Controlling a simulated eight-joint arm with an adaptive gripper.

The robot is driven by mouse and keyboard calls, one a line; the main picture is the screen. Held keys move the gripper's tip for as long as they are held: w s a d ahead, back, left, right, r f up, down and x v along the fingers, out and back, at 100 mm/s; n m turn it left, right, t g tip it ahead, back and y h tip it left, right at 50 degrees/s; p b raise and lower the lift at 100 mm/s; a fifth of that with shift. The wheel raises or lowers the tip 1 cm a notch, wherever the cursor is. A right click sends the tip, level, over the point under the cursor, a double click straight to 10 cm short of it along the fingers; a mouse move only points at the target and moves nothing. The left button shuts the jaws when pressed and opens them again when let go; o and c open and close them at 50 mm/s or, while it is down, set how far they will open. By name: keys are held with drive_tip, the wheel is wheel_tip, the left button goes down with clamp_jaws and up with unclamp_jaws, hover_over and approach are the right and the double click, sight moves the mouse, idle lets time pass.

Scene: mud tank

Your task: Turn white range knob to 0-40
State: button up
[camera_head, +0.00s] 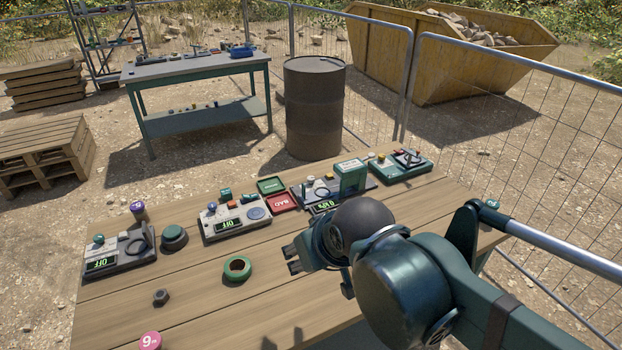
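A device with a green upright block (350,177) and a lit display (323,207) stands at the back of the wooden table, partly hidden by my arm. A small pale knob (309,180) shows on its left part. I cannot tell which is the range knob, and no range marks are legible. My gripper (291,259) is over the table in front of these devices, pointing left, with a gap between its fingertips. It is empty and touches no knob.
A green ring (237,268), a dark nut (160,297) and a pink weight marked 9 (150,341) lie on the table (205,320). Another OFF device (120,255) stands left. Green (271,185) and red BAD (283,203) trays lie behind. A device (401,166) stands back right.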

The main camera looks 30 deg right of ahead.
drive_tip(key=shift+w+r, duration=0.1)
drive_tip(key=shift+c, duration=0.3)
drive_tip(key=w+d+r+g+p, duration=0.1)
drive_tip(key=w+d+r+p, duration=0.1)
drive_tip(key=w+r, duration=0.3)
drive_tip(key=w+d+r+g+p, duration=0.1)
drive_tip(key=w+d+r+p, duration=0.1)
drive_tip(key=w, duration=0.5)
drive_tip(key=n+g+p, duration=0.3)
drive_tip(key=g+p, duration=0.2)
drive_tip(key=p, duration=0.6)
hover_over(311, 178)
drive_tip(key=shift+w+f, duration=0.15)
drive_tip(key=shift+f, duration=7.2)
drive_tip(key=shift+f, duration=3.9)
